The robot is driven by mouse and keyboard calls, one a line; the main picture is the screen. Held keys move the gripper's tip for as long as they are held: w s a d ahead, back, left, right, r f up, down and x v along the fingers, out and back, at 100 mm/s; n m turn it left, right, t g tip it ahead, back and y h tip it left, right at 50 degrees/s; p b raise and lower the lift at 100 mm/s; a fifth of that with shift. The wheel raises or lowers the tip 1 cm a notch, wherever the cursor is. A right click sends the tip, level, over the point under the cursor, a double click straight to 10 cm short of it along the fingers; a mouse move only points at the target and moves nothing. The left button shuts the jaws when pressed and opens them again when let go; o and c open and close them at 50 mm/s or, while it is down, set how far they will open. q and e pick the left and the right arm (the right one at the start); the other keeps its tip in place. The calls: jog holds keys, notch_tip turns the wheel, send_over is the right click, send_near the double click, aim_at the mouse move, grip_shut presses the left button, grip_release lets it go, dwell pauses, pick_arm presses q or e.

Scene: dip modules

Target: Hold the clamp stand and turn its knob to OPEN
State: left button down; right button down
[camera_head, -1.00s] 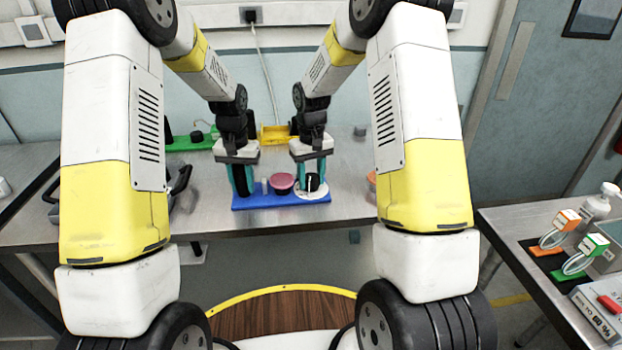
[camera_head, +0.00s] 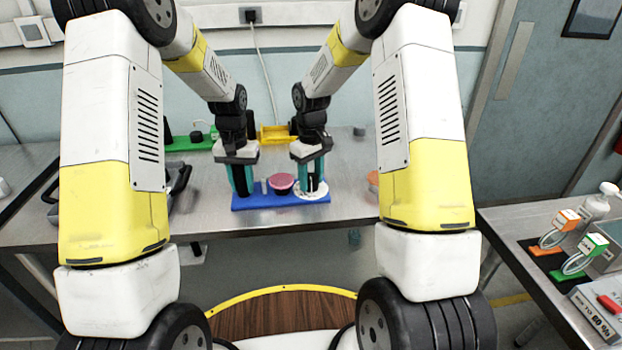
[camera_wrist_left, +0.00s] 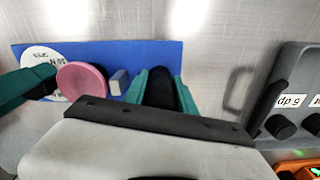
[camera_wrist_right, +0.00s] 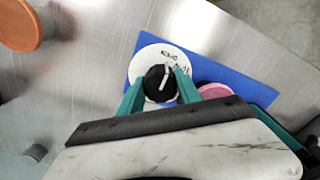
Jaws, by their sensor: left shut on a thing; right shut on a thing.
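The clamp stand has a blue base (camera_head: 270,203) on the metal table. My left gripper (camera_head: 242,184) is shut on the black post (camera_wrist_left: 162,88) at the base's left end. At the right end is a white dial (camera_wrist_right: 143,67) with a black knob (camera_wrist_right: 158,84). My right gripper (camera_head: 312,180) is shut on this knob from above. The knob's white pointer line points up toward the dial's lettering in the right wrist view; the words are too small and turned to read surely. A pink round piece (camera_head: 281,183) and a small grey block (camera_wrist_left: 118,82) sit between post and dial.
Behind are a green base (camera_head: 190,142) and a yellow holder (camera_head: 275,133). A dark device with knobs (camera_wrist_left: 290,110) lies left of the stand in the head view. An orange round object (camera_wrist_right: 22,25) stands to the right. A side table holds bottles and small clamps.

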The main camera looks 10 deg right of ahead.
aim_at(311, 177)
jog(key=c, duration=0.8)
grip_release()
jog(key=shift+r, duration=0.15)
notch_tip(311, 177, up, 12)
jog(key=shift+f, duration=0.1)
pick_arm(q)
jog(key=c, duration=0.9)
grip_release()
jog(key=shift+c, duration=0.2)
jog(key=shift+r, duration=3.75)
